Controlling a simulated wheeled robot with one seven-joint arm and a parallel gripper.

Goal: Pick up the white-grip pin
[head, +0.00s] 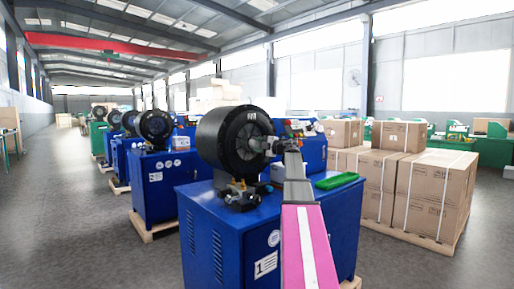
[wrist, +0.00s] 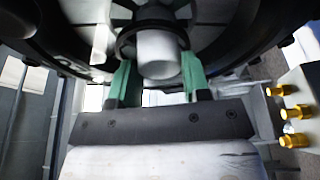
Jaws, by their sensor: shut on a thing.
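The white-grip pin (wrist: 158,54) shows in the wrist view as a pale cylinder end at the centre of a dark ring in the crimper's round head (head: 222,140). My gripper (wrist: 157,78) has a green finger on each side of it and is shut on it. The pin's far end is hidden inside the crimper. In the head view my gripper (head: 262,145) is at the front of the crimper head, and the pin cannot be made out there.
The crimper stands on a blue cabinet (head: 232,226). A green tray (head: 336,181) lies on the cabinet top at right. Brass fittings (wrist: 292,112) show right in the wrist view. Stacked cartons (head: 432,190) stand right; more crimpers (head: 155,127) line the left, beside open floor.

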